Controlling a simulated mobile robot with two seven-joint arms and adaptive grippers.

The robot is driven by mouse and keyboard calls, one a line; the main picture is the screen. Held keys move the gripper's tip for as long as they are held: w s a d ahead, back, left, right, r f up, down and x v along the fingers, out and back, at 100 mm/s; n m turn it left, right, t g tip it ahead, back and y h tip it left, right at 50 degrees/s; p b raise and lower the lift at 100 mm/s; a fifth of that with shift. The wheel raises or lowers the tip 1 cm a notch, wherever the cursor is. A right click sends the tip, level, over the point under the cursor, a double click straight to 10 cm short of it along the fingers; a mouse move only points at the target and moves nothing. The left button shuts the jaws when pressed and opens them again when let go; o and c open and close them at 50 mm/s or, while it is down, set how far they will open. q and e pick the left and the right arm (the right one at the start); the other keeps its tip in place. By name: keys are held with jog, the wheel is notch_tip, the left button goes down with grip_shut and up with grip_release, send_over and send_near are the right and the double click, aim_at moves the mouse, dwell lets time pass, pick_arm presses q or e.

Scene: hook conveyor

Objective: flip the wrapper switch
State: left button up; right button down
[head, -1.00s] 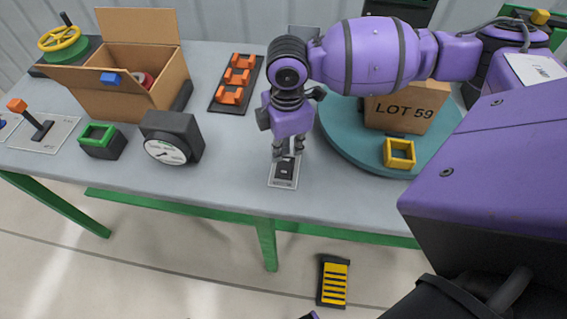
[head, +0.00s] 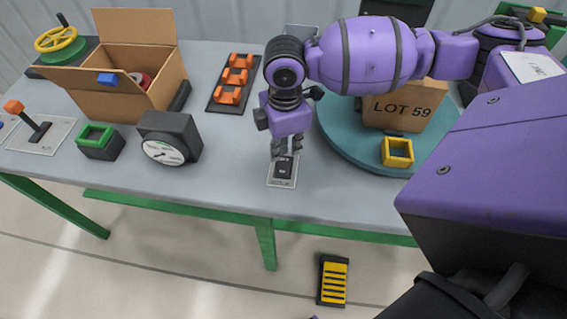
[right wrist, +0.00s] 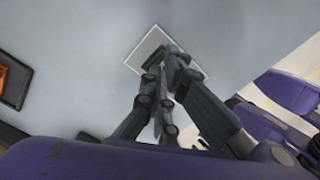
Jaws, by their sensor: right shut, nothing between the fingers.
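The wrapper switch (head: 283,171) is a dark rocker on a light plate (head: 274,184) near the table's front edge, in the head view. My right gripper (head: 285,155) is shut and empty. It points down at the far end of the switch, and I cannot tell whether it touches. In the right wrist view the shut fingers (right wrist: 172,62) cover most of the switch, and only the corners of its plate (right wrist: 146,46) show. My left gripper is not in view.
A black gauge (head: 170,137), an open carton (head: 125,85) and an orange rack (head: 233,83) stand to the left. Bare table lies between gauge and switch.

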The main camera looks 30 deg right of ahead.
aim_at(284, 159)
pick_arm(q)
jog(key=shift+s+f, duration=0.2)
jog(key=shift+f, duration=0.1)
pick_arm(e)
jog(key=shift+f, duration=1.25)
dwell(0.5)
jog(key=shift+r+p, duration=1.95)
jog(key=shift+r, duration=1.65)
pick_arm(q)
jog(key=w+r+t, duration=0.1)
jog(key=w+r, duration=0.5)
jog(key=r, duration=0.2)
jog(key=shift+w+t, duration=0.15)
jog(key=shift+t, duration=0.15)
pick_arm(e)
jog(key=shift+f, duration=0.1)
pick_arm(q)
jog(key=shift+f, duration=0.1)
